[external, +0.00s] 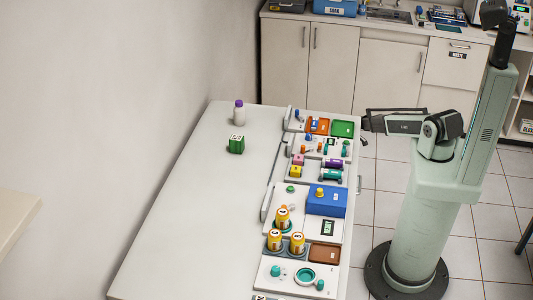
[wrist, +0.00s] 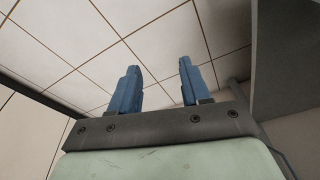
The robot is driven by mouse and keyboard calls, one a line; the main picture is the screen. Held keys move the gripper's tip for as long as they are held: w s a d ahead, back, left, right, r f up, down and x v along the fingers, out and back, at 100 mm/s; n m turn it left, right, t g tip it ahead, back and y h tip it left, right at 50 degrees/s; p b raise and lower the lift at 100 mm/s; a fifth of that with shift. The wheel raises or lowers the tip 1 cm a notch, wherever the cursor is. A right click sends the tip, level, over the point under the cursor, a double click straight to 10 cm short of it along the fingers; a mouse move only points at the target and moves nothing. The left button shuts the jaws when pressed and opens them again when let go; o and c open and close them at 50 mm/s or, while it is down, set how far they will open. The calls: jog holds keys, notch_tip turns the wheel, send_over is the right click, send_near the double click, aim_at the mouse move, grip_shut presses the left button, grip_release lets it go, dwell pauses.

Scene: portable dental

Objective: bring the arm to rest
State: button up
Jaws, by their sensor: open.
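My gripper (wrist: 158,66) shows in the wrist view with its two blue fingers spread apart. Nothing is between them, and pale square tiles with brown joints lie beyond. In the external view my arm is folded at the right, beside the table (external: 195,200). A dark part of it reaches left to near the table's right edge. The fingers cannot be made out clearly in that view.
A purple-capped bottle (external: 239,113) and a green block (external: 236,144) stand at the table's far end. Trays, a blue box (external: 327,201) and several yellow jars (external: 297,243) line its right side. A cabinet counter (external: 385,62) stands behind. The table's left part is clear.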

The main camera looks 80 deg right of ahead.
jog(key=s+a+f+n+g+y, duration=0.15)
jog(key=s+a+f, duration=0.35)
jog(key=a, duration=0.5)
jog(key=s+a+f+g+y, duration=0.2)
jog(key=s+a+y, duration=0.1)
jog(key=s+a, duration=0.55)
jog(key=s+a+r+n+g+h, duration=0.1)
jog(key=s+a+r+g+h, duration=0.1)
jog(key=a, duration=1.1)
jog(key=s+a+r+n+g+h, duration=0.1)
jog(key=s+a+r+g+h, duration=0.1)
jog(key=a, duration=1.2)
jog(key=shift+s+a+r+g, duration=0.15)
jog(key=shift+a+g, duration=0.1)
jog(key=shift+g, duration=0.4)
